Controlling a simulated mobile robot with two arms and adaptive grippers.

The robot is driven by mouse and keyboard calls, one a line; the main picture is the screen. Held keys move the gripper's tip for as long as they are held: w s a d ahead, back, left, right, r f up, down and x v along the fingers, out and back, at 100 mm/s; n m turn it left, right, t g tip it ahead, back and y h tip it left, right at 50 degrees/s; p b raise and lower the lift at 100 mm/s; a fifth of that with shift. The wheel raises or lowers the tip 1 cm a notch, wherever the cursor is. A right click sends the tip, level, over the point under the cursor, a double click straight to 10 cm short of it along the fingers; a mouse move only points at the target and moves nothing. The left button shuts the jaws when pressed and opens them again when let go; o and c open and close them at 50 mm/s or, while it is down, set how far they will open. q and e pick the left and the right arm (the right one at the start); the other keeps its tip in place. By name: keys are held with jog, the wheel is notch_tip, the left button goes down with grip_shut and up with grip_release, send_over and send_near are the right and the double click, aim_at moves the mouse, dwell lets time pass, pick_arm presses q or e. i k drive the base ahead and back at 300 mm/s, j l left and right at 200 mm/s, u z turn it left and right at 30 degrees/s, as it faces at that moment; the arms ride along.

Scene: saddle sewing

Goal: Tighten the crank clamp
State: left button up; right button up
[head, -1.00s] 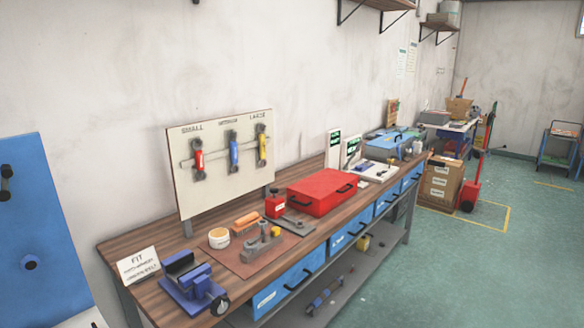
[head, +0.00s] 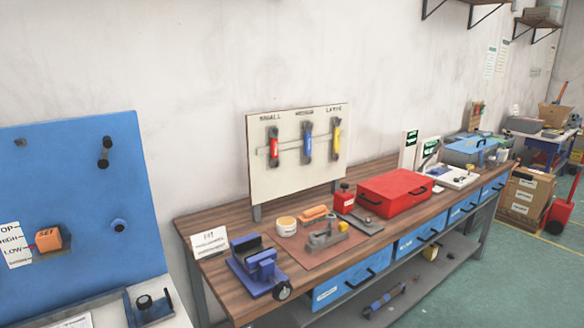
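A blue vise-like clamp (head: 254,270) sits on the near left end of the wooden workbench (head: 222,215). It has two upright blue jaws with a gap between them. I cannot tell how tight the clamp is. A grey metal fixture (head: 327,236) stands on a brown mat behind and right of it. Neither of my grippers is in view.
A white sign (head: 209,243) stands left of the clamp. A tool board (head: 297,180) with wrenches and a red case (head: 394,192) are behind. Green floor (head: 500,270) is clear at right.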

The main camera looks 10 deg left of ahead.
aim_at(119, 228)
jog(key=u, duration=2.4)
